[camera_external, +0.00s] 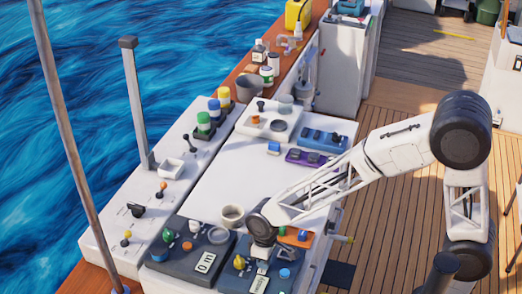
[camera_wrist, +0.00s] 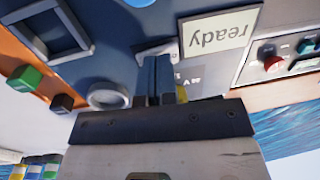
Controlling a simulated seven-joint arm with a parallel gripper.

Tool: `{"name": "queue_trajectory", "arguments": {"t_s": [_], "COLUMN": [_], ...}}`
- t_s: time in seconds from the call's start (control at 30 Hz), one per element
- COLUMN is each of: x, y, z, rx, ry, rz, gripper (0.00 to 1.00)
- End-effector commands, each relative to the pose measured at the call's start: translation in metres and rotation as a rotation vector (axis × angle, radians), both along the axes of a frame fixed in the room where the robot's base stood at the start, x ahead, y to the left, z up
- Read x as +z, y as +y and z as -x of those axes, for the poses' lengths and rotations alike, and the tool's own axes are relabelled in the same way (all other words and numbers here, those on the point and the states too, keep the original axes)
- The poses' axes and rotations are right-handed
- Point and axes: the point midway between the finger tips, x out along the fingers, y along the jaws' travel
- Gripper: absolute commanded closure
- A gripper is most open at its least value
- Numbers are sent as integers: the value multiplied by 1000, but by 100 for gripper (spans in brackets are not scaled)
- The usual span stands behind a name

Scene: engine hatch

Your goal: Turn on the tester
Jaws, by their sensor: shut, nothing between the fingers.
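The tester appears to be the dark blue-grey panel (camera_external: 231,283) at the bottom of the outside view, with a yellow knob (camera_external: 239,262), a blue round part (camera_external: 284,274) and a pale display (camera_external: 259,284). In the wrist view its dark face (camera_wrist: 120,30) fills the upper middle. The display (camera_wrist: 220,32) there reads "ready", upside down. My gripper (camera_wrist: 155,75) is shut and empty, its fingertips close over the panel beside the display. I cannot tell if they touch it. They hide part of a small light fitting (camera_wrist: 143,50). A bit of yellow (camera_wrist: 182,92) shows beside the fingers.
A second dark panel with a "0 m" display (camera_external: 205,263) stands left of the tester. An orange box (camera_external: 296,235) with a green button (camera_wrist: 25,78) is close by. The white worktop (camera_external: 235,170) beyond is mostly clear.

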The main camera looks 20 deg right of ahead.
Motion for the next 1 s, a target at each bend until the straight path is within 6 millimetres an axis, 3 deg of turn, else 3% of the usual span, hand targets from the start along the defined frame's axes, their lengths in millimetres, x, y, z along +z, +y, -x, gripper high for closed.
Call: {"name": "queue_trajectory", "arguments": {"t_s": [0.37,1.0], "x": [19,117], "y": [2,13], "z": [2,13], "rx": [1,1], "ry": [-1,-2], "rz": [-1,-2], "gripper": [100,100]}}
